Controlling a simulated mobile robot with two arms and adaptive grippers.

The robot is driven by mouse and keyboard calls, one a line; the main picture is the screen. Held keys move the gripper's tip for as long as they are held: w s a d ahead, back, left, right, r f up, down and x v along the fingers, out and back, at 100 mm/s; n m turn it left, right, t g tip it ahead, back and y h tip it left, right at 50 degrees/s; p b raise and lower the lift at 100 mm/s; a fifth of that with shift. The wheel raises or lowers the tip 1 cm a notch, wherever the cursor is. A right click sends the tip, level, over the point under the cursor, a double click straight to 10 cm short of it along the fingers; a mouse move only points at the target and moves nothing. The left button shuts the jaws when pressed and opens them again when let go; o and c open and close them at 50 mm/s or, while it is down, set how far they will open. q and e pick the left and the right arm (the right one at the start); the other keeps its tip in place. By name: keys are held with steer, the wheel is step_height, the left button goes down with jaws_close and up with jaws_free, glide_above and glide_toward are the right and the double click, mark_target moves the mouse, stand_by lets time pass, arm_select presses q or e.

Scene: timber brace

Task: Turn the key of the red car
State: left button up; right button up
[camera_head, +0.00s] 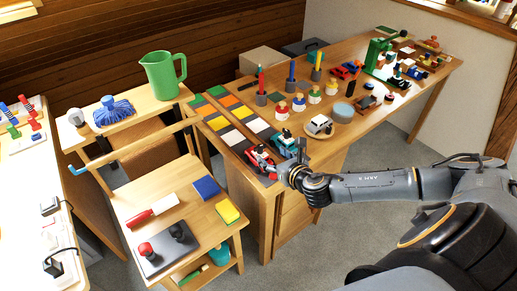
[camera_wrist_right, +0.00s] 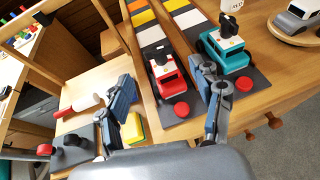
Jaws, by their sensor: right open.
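The red car (camera_head: 259,157) stands at the near end of a colored track strip on the long wooden table. In the right wrist view the red car (camera_wrist_right: 165,73) shows a black, key-like piece on its top. A red round knob (camera_wrist_right: 181,110) sits in front of it on the dark end plate. My right gripper (camera_head: 281,168) is beside the red car at the table's near edge. In the wrist view the fingers of my right gripper (camera_wrist_right: 168,103) are wide apart, with the red car beyond and between them, not gripped. My left gripper is out of view.
A teal car (camera_wrist_right: 228,57) with a black piece on top stands close to the right finger. A lower cart (camera_head: 180,212) with a sponge and blocks stands left. A green pitcher (camera_head: 163,75) stands behind.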

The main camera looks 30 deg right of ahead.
mark_target(262, 149)
steer(key=x, duration=0.8)
steer(key=shift+a, duration=0.15)
steer(key=shift+w+f, duration=0.2)
steer(key=shift+w, duration=0.35)
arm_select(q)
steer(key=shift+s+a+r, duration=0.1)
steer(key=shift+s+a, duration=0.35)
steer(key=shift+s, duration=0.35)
arm_select(e)
steer(key=shift+c, duration=0.4)
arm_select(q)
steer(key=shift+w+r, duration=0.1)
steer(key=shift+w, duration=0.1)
arm_select(e)
steer(key=c, duration=1.1)
